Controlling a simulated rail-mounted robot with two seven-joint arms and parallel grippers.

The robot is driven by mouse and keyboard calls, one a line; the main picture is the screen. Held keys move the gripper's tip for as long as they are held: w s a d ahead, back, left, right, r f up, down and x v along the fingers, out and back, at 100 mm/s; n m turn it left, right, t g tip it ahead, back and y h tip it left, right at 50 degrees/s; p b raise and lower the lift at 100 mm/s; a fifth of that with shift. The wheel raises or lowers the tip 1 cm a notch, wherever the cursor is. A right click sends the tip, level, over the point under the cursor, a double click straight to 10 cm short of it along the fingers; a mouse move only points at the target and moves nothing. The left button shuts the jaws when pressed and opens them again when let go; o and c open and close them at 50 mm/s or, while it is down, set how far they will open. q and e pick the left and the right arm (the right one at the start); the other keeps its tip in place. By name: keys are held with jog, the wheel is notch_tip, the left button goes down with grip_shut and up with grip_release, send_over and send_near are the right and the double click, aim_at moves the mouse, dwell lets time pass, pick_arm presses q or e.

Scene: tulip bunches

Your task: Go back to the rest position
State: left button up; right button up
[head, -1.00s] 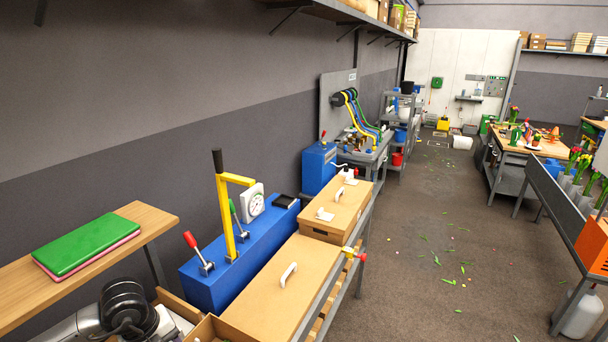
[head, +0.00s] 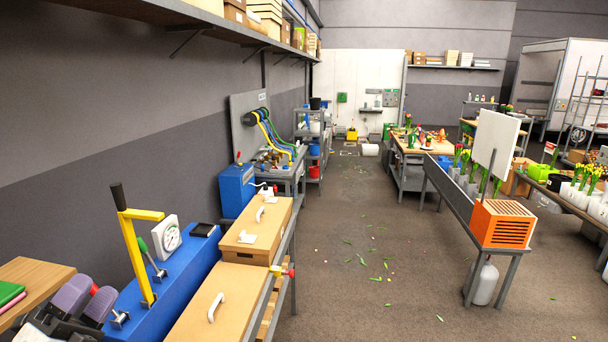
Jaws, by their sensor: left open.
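My left gripper (head: 86,302) shows at the lower left corner of the head view, with its two greyish-purple fingers apart and nothing seen between them. It is in front of the blue machine (head: 186,280) with the yellow lever frame, beside the wooden shelf (head: 38,272) that holds a green folder (head: 9,293). Part of the gripper and the rest of its arm are cut off by the frame edge. My right gripper is not in view.
The floor aisle (head: 360,285) is open, with scattered leaves. A wall shelf (head: 190,12) overhangs the left side.

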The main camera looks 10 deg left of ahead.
pick_arm(q)
jog(key=s+a+f+n+g+y+b, duration=0.1)
jog(key=s+f+n+g+y, duration=0.1)
jog(key=f+n+g+y, duration=0.45)
jog(key=s+a+f+n+g+y+b, duration=0.1)
jog(key=s+f+n+y, duration=0.15)
jog(key=f+n, duration=0.45)
jog(key=s+a+f+n+g+y+b, duration=0.1)
jog(key=f+n+g+y, duration=0.4)
jog(key=f, duration=0.5)
jog(key=s+d+f+n+g+h+b, duration=0.1)
jog(key=s+d+f+g+h+b, duration=0.1)
jog(key=s+d+f, duration=0.65)
jog(key=s+d+f+n+g+h+b, duration=0.15)
jog(key=s+d+f+h+b, duration=0.35)
jog(key=f, duration=0.6)
jog(key=s+d+f+g, duration=0.3)
jog(key=s+d+f, duration=0.2)
jog(key=s+f, duration=0.45)
notch_tip(320, 180, up, 26)
jog(key=p, duration=2.6)
jog(key=shift+a, duration=0.25)
jog(key=shift+w, duration=0.1)
